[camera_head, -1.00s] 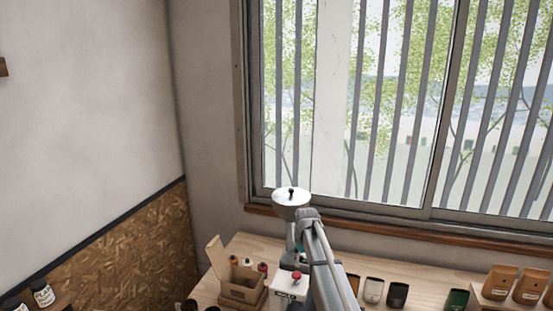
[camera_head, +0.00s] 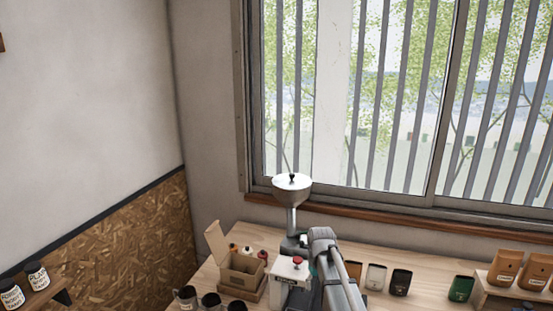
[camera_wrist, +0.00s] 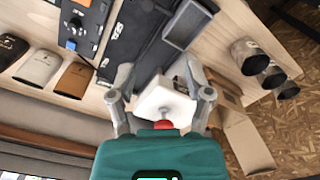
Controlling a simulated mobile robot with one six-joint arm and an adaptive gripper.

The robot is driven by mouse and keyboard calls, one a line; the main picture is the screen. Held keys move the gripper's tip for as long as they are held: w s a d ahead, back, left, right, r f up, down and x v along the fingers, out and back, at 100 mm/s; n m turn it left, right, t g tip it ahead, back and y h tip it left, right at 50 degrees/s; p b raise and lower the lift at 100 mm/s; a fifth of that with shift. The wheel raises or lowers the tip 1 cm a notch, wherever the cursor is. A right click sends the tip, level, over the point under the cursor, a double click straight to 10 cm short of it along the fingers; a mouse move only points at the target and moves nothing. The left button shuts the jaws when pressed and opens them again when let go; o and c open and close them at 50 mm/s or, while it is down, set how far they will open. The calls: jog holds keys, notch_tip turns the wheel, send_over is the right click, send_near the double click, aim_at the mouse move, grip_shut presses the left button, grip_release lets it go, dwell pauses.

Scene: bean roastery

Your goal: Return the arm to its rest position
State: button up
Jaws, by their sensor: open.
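My arm (camera_head: 335,272) rises from the lower edge of the head view, in front of the counter. My gripper (camera_wrist: 162,100) shows in the wrist view, its two grey fingers spread wide beyond the teal body. A white box with a red knob (camera_wrist: 170,98) appears between the fingers from this angle. I see no finger closed on it, and cannot tell the distance. The same white box (camera_head: 290,272) stands on the counter in the head view, left of my arm. My gripper is not visible in the head view.
A grinder with a metal hopper (camera_head: 292,188) stands behind the white box. An open cardboard box (camera_head: 240,270) and dark mugs (camera_head: 187,297) are to the left. Several pouches (camera_head: 376,277) line the counter (camera_head: 430,280) at right. A window (camera_head: 400,110) is behind.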

jog(key=s+d+f+m+b, duration=0.1)
jog(key=s+f+b, duration=0.4)
jog(key=s, duration=0.5)
jog(key=s+d+f+m+b, duration=0.2)
jog(key=s+f+b, duration=0.4)
jog(key=s+f, duration=0.2)
jog(key=shift+s+d, duration=0.25)
jog(key=shift+s, duration=0.6)
jog(key=shift+c, duration=0.6)
jog(key=shift+s, duration=0.1)
